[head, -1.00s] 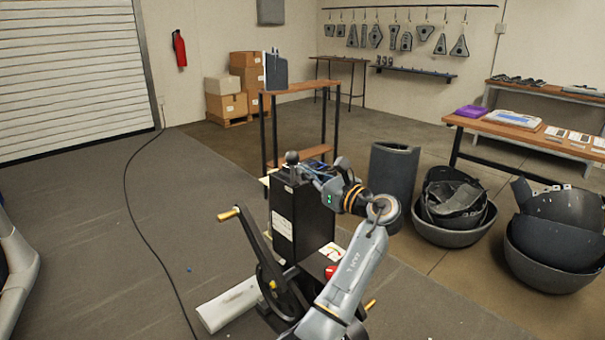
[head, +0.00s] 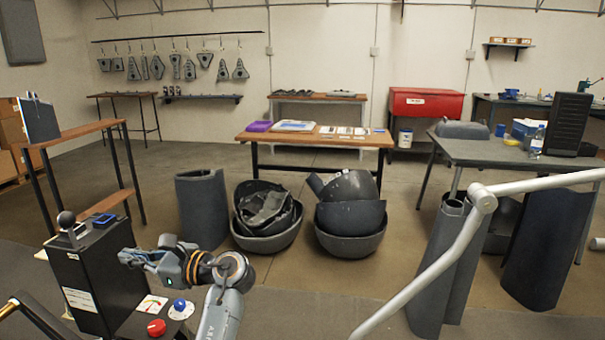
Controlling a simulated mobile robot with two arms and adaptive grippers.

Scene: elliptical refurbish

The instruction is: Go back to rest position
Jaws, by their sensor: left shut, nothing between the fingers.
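My left gripper (head: 127,257) is shut and empty. It points left, close to the right side of a tall black box (head: 85,285) with a ball-topped lever (head: 66,220) and a small blue-screened device (head: 103,220) on top. I cannot tell whether the gripper touches the box. A red button (head: 156,327) and a blue knob (head: 180,304) sit on a lower panel below the gripper. My right gripper is not in view.
A bent light-grey tube (head: 440,262) crosses the right foreground. Dark bowls of scrap (head: 265,240) and (head: 350,243) stand on the floor ahead. A wooden table (head: 315,141) is behind them. A narrow wooden shelf unit (head: 75,133) stands at the left.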

